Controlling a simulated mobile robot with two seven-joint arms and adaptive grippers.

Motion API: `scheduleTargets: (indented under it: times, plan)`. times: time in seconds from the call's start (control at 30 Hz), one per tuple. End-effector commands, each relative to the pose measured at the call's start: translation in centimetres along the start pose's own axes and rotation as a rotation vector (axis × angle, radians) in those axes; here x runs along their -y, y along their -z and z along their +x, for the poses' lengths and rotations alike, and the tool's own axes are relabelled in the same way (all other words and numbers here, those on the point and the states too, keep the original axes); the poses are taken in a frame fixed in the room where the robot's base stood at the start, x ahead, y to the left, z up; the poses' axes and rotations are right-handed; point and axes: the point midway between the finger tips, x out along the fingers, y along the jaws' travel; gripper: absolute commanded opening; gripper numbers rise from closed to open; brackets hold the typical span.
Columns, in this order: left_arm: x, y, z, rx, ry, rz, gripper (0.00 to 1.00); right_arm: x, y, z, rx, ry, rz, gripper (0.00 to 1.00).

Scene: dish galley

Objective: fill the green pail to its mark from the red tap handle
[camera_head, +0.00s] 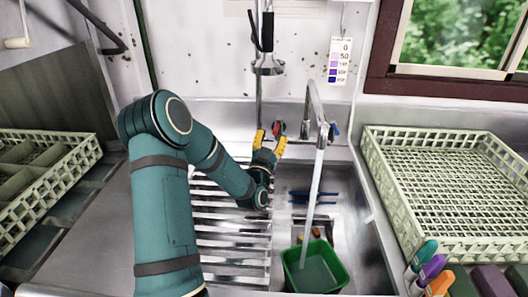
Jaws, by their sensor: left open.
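The green pail (343,275) stands in the sink below the spout. A pale stream of water (315,190) runs from the tap spout (315,100) down into it. I cannot make out a mark on the pail or its exact water level. The red tap handle (278,128) is at the back of the sink, left of the spout, and a blue handle (336,129) is to the right. My left gripper (270,139) is open, with its yellow fingers at the red handle. I cannot tell whether they touch it. My right gripper is not in view.
A ribbed drainboard (235,243) lies under my left arm. A pale dish rack (376,165) stands at the right, another (85,152) at the left. Colored markers (428,270) are at the lower right. A spray head (268,66) hangs above the red handle.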

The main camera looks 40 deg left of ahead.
Motion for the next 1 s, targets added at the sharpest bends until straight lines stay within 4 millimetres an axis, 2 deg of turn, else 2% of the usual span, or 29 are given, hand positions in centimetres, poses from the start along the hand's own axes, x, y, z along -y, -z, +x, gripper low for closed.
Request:
scheduleTargets:
  times: [0.2,0.4,0.6,1.0]
  plan:
    - [0.3,1.7,-4.3,0.002,-0.002,-0.001,0.44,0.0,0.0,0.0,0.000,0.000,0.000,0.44]
    - [0.6,2.7,-6.8,0.001,-0.002,-0.001,0.44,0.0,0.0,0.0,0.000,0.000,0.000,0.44]
    - [0.6,3.0,-7.6,0.000,-0.001,-0.001,0.44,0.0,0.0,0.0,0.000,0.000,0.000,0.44]
    - [0.6,3.0,-7.6,0.000,0.000,-0.001,0.44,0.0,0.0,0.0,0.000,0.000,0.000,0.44]
